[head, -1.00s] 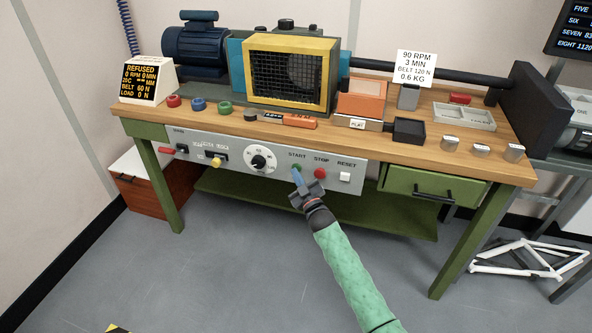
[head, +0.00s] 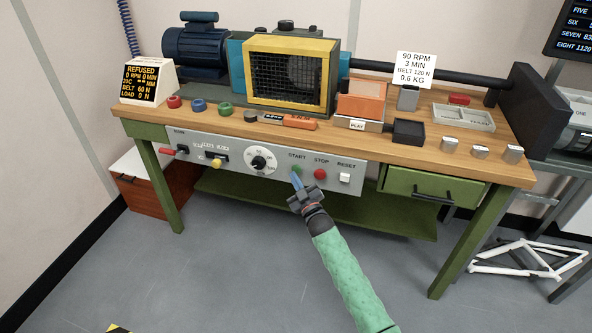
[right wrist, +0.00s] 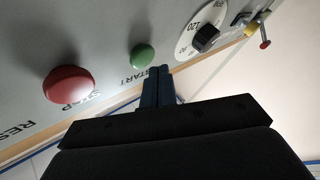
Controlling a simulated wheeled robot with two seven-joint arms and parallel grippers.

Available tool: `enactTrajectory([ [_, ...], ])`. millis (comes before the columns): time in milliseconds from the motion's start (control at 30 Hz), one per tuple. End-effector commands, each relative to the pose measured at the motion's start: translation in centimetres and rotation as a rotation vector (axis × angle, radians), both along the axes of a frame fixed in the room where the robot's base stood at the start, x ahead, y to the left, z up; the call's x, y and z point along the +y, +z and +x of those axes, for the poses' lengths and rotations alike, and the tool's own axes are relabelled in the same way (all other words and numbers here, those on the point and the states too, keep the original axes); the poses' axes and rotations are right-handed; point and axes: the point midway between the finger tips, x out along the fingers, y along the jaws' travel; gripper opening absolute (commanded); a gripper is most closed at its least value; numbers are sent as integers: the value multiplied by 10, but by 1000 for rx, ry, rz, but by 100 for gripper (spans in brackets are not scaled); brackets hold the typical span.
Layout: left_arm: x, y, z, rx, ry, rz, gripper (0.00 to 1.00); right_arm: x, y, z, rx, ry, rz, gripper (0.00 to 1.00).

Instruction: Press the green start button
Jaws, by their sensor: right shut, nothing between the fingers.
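The green start button (head: 296,170) sits on the grey control panel under the bench top, below the word START. In the right wrist view the green button (right wrist: 142,56) stands out from the panel, clear of the fingers. My right gripper (head: 297,182) is shut and empty, its blue fingertips just in front of and below the green button. My left gripper is not in view.
The red stop button (head: 320,174) and white reset button (head: 345,177) are right of the green one. The dial (head: 259,161) is left of it. A card (head: 416,67) reads 90 RPM, belt 120 N.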

Motion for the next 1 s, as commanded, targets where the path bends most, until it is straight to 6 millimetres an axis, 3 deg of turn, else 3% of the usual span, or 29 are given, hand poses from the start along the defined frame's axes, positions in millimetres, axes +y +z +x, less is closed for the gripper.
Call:
enactTrajectory([
  [267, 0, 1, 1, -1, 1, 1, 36, 1, 0, -2, 0, 0, 0, 0],
  [1000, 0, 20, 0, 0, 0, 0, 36, 16, 0, -48, -1, 0, 0, 0],
])
